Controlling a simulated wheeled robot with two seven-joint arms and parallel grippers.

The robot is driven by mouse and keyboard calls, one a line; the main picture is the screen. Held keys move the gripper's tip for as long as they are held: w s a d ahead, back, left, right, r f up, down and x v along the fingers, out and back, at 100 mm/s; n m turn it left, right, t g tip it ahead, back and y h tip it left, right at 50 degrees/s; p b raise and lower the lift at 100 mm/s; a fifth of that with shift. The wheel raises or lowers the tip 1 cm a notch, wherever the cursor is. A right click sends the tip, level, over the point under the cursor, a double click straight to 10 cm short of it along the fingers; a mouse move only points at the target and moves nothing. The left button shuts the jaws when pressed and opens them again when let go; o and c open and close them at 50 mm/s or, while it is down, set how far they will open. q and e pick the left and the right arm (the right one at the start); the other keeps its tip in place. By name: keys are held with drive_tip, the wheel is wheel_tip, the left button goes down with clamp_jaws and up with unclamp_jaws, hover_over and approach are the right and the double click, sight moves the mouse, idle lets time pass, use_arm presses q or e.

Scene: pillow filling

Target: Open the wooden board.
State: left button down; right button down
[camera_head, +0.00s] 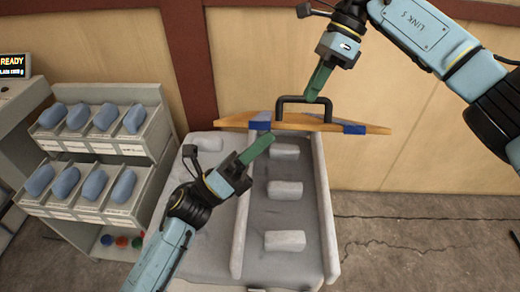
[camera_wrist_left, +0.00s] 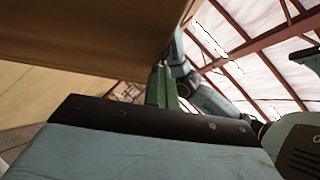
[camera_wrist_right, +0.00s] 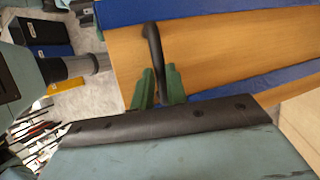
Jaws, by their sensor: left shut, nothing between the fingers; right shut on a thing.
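The wooden board (camera_head: 300,126) is lifted and seen nearly edge-on above the far end of the grey box (camera_head: 333,240). It has blue strips and a black handle (camera_head: 283,106). My right gripper (camera_head: 318,92) is shut on the handle, which also shows between its green fingers in the right wrist view (camera_wrist_right: 152,45). My left gripper (camera_head: 264,143) is shut and empty, just below the board in the head view. The board's underside fills the upper left of the left wrist view (camera_wrist_left: 90,35). I cannot tell whether the left fingers touch it.
The box has a divider and several pale grey blocks (camera_head: 285,241) on grey cloth. A rack (camera_head: 125,145) with blue rolls stands close on the left. A wooden wall is behind the board. Floor on the right is clear apart from thin cracks.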

sight(261, 122)
use_arm(q)
drive_tip(key=w+r, duration=0.2)
drive_tip(key=r, duration=0.1)
drive_tip(key=shift+a, duration=0.15)
use_arm(e)
drive_tip(key=shift+w+f, duration=0.25)
drive_tip(key=shift+f, duration=0.35)
use_arm(q)
drive_tip(key=shift+w, duration=0.5)
use_arm(e)
drive_tip(key=c, duration=1.4)
unclamp_jaws()
drive_tip(key=shift+w+f, duration=0.1)
drive_tip(key=shift+w, duration=0.05)
drive_tip(key=shift+a, duration=0.1)
